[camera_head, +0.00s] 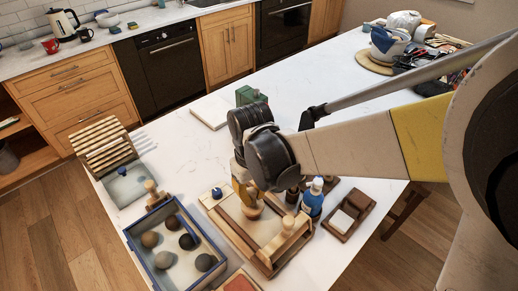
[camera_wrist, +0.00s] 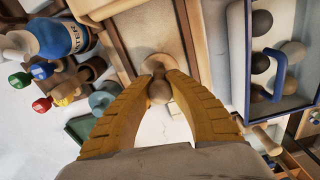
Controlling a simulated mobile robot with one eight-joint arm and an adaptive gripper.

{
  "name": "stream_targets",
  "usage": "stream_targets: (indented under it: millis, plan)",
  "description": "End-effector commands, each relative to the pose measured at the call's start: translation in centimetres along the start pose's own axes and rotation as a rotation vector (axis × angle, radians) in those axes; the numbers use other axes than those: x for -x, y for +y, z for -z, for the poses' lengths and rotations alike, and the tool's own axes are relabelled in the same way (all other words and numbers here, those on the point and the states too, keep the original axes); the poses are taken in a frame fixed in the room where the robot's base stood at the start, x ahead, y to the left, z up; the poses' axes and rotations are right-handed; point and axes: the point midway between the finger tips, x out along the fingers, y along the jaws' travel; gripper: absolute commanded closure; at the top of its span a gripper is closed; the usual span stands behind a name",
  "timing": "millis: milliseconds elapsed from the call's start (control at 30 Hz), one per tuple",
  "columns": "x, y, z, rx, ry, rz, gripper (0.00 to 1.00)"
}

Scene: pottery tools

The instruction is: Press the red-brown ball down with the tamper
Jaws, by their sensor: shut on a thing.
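My gripper (camera_wrist: 158,86) has its yellow-brown fingers closed on the wooden tamper (camera_wrist: 160,92), gripping the knob above its round foot. In the head view my gripper (camera_head: 243,192) points down over the wooden board (camera_head: 226,226), and the tamper's foot (camera_head: 253,211) shows below the fingers, near the board's back end. Whether the foot touches the board is unclear. Several balls lie in the blue-rimmed tray (camera_head: 137,247) to the left. A brown one (camera_head: 150,239) may be the red-brown ball, but colours are hard to tell. I see no ball under the tamper; that spot is partly hidden.
A blue-labelled bottle (camera_head: 312,201) stands close to the right of the board. A slatted wooden rack (camera_head: 103,146) is at the left. The white tabletop behind is mostly clear.

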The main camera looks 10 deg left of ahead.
Motion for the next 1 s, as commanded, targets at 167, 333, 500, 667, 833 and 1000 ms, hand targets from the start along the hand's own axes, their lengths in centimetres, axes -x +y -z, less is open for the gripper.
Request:
stream_targets:
  millis: [167, 333, 500, 667, 833, 1000]
  plan:
    - [0.7, 0.0, 0.0, 0.000, 0.000, 0.000, 1.00]
    - [0.6, 0.0, 0.0, 0.000, 0.000, 0.000, 1.00]
    - [0.6, 0.0, 0.0, 0.000, 0.000, 0.000, 1.00]
    - [0.4, 0.0, 0.0, 0.000, 0.000, 0.000, 1.00]
    - [-0.1, 0.0, 0.0, 0.000, 0.000, 0.000, 1.00]
    - [-0.5, 0.0, 0.0, 0.000, 0.000, 0.000, 1.00]
